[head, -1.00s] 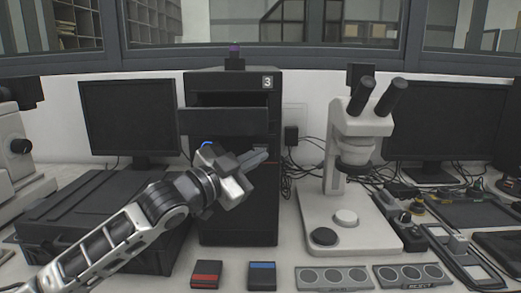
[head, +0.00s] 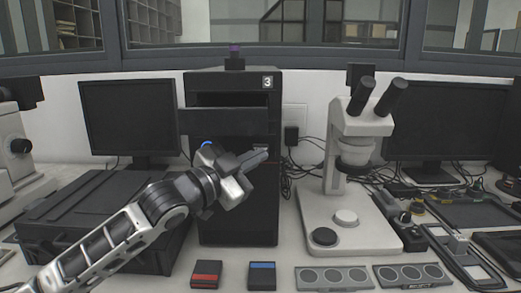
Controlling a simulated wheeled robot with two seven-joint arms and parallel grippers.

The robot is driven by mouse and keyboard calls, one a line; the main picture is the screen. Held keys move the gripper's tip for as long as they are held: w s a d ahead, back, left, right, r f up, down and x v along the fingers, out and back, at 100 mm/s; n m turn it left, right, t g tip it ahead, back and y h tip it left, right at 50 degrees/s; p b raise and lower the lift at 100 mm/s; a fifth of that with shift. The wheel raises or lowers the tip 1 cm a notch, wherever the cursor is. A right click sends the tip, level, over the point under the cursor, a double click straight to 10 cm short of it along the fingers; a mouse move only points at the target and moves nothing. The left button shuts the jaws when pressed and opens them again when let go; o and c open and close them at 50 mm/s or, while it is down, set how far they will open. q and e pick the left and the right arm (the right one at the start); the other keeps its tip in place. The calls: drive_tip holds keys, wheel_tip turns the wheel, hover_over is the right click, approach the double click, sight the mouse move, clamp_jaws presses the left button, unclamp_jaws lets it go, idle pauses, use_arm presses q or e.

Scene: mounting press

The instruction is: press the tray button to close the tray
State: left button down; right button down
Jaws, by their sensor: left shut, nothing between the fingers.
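The mounting press is a tall black tower (head: 238,222) marked 3, at the centre of the head view. Its tray (head: 223,121) shows as a dark panel standing out from the upper front, below a dark opening. My left gripper (head: 262,155) is shut and empty, with its tips at the right part of the tower's front, below the tray. A small red light (head: 272,162) shows just by the tips. The button itself is hidden or too small to make out, and I cannot tell whether the tips touch the front. My right gripper is not in view.
A microscope (head: 345,180) stands to the right, with cables between it and the tower. A monitor (head: 130,118) and a black case (head: 95,215) are to the left. A red box (head: 206,274) and a blue box (head: 262,275) lie in front.

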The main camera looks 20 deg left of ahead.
use_arm(q)
drive_tip(key=shift+w+a+p, duration=0.15)
drive_tip(key=shift+w+p, duration=0.25)
